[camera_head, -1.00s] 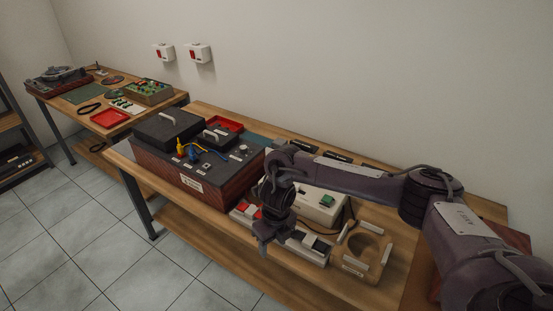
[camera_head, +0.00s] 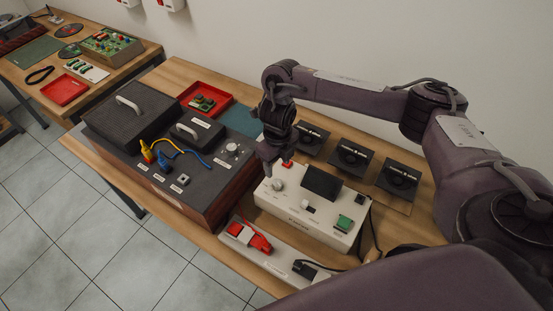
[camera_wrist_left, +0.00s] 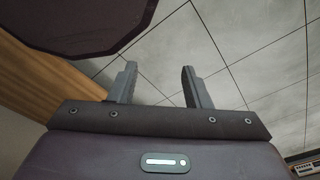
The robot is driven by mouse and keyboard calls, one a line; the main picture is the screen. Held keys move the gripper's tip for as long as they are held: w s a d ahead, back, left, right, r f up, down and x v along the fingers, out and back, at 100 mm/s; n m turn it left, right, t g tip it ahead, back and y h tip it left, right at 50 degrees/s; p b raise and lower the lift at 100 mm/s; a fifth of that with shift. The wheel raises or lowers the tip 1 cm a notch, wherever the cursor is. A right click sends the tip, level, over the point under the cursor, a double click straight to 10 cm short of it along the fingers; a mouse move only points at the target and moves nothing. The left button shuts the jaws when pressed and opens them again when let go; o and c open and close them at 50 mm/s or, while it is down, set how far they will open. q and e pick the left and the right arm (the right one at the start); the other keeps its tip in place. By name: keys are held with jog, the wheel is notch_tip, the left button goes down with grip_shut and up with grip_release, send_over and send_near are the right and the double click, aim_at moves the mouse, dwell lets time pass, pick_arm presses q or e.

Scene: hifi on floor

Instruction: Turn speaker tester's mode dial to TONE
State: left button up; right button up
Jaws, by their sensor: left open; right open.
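A white box (camera_head: 322,219) on the bench, which looks like the speaker tester, has a dark tilted screen, a green button (camera_head: 344,223) and a pale round dial (camera_head: 277,185) at its left end. The dial's setting is too small to read. My right gripper (camera_head: 267,167) points down just behind and above the dial, apart from it as far as I can tell; its fingers are small and dark and its jaws look open. My left gripper (camera_wrist_left: 160,82) shows in the left wrist view, open and empty over the tiled floor.
A dark hi-fi case (camera_head: 214,200) with cables and knobs stands left of the box. A power strip (camera_head: 265,252) with a red switch lies in front. Several black speaker units (camera_head: 352,158) stand behind. A red tray (camera_head: 207,98) lies at the back. Part of my body covers the lower right.

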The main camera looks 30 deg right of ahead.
aim_at(278, 183)
jog(key=f, duration=0.1)
jog(key=s+f+b, duration=0.1)
jog(key=f, duration=0.1)
jog(key=f+b, duration=0.1)
jog(key=shift+s+a+f, duration=0.2)
jog(key=shift+a+f, duration=0.1)
jog(key=shift+f, duration=0.1)
jog(key=shift+w+d+f+b, duration=0.1)
jog(key=shift+w+f+b, duration=0.1)
jog(key=shift+f, duration=0.35)
jog(key=shift+w+d+f+b, duration=0.1)
jog(key=shift+f+b, duration=0.05)
jog(key=shift+f, duration=0.35)
jog(key=shift+a+f, duration=0.1)
jog(key=shift+f, duration=0.15)
jog(key=c, duration=0.6)
jog(key=shift+r, duration=0.1)
jog(key=c, duration=0.4)
pick_arm(q)
jog(key=shift+g, duration=0.3)
jog(key=s+f, duration=0.2)
jog(key=s, duration=0.1)
jog(key=s+f, duration=0.1)
jog(key=shift+s+a+f, duration=0.1)
jog(key=shift+s+a, duration=0.1)
jog(key=shift+a, duration=0.2)
